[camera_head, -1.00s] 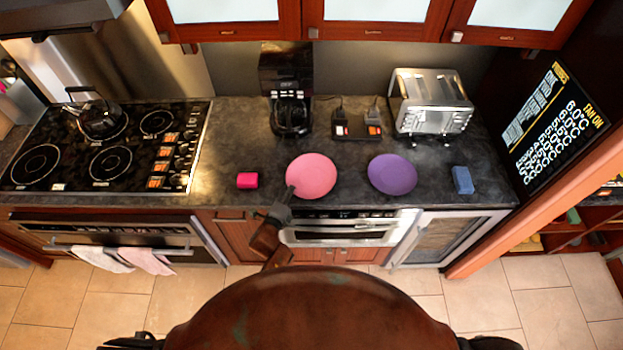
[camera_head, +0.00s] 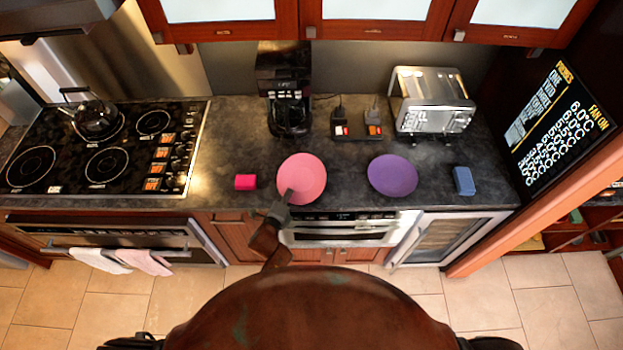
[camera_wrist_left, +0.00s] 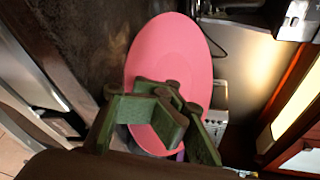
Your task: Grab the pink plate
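The pink plate (camera_head: 304,173) is at the front edge of the counter, tilted with its face toward the head camera. My left gripper (camera_head: 286,197) reaches in from below and is shut on its near-left rim. In the left wrist view, the pink plate (camera_wrist_left: 170,60) fills the middle, with the green fingers of my left gripper (camera_wrist_left: 165,100) closed over its lower part. The exact contact at the rim is partly hidden by the fingers. My right gripper is not in view.
A purple plate (camera_head: 393,175) lies to the right, a small pink block (camera_head: 245,182) to the left, and a blue block (camera_head: 463,181) further right. A coffee maker (camera_head: 289,100), a toaster (camera_head: 432,102) and a stove (camera_head: 105,150) stand around.

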